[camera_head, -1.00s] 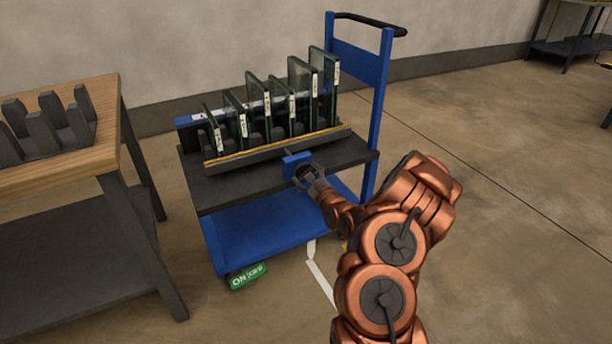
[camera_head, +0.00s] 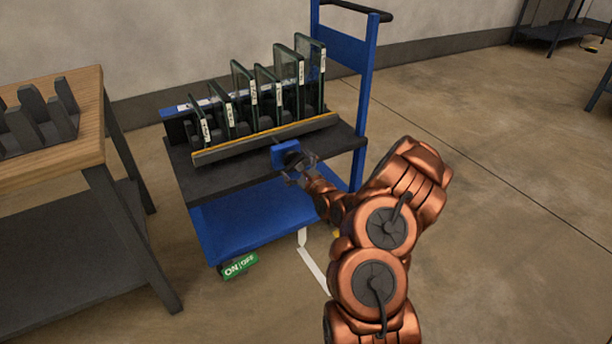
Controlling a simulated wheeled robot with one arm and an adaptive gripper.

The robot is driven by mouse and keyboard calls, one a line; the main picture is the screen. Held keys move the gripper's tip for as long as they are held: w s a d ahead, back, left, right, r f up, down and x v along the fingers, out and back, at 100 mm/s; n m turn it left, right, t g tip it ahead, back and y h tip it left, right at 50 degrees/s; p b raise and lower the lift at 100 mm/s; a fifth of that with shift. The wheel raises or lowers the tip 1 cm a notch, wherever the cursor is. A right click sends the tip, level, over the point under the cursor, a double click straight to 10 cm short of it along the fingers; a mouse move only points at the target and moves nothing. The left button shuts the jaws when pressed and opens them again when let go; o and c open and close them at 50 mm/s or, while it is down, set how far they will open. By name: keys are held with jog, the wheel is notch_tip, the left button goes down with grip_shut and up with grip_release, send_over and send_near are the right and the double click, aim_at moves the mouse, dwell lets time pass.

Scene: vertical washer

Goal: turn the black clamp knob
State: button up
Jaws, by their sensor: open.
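The black clamp knob (camera_head: 293,158) sits on the front of a blue clamp block (camera_head: 282,152) at the front edge of the cart's dark upper shelf. My gripper (camera_head: 297,176) is open, just in front of and below the knob, with its fingers close to it. I cannot tell whether the fingers touch the knob. My copper-coloured arm reaches up to the cart from the lower right, and part of the knob is hard to make out against the dark fingers.
Several labelled glass panels (camera_head: 292,72) stand upright behind a yellow-edged bar (camera_head: 265,138) on the blue cart (camera_head: 368,85). A wooden table (camera_head: 75,152) with dark slotted holders stands at the left. A green ON/OFF sign (camera_head: 239,266) is by the cart's foot.

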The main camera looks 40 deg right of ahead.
jog(key=s, duration=1.1)
jog(key=shift+a, duration=0.45)
jog(key=shift+a+r, duration=0.1)
jog(key=s+a+r+n+g+y+p, duration=0.35)
jog(key=a+r+n+g+p, duration=0.8)
jog(key=n, duration=0.45)
jog(key=s+a+r+n+g+p, duration=0.2)
jog(key=s+a+r+n+p, duration=0.2)
jog(key=s+r, duration=0.6)
jog(key=s+a+r+n+g+h+p, duration=0.1)
jog(key=s+a+r+n+g+p, duration=0.2)
jog(key=s+r, duration=0.7)
jog(key=s+a+r+n+g+h+p, duration=0.1)
jog(key=s+a+r+n+g+p, duration=0.2)
jog(key=s+a+r+n+p, duration=0.4)
jog(key=s+a+r+p, duration=0.1)
jog(key=s+r+p, duration=0.2)
jog(key=s, duration=0.3)
jog(key=shift+s+a+r, duration=0.15)
jog(key=shift+s+a, duration=0.1)
jog(key=shift+a, duration=0.15)
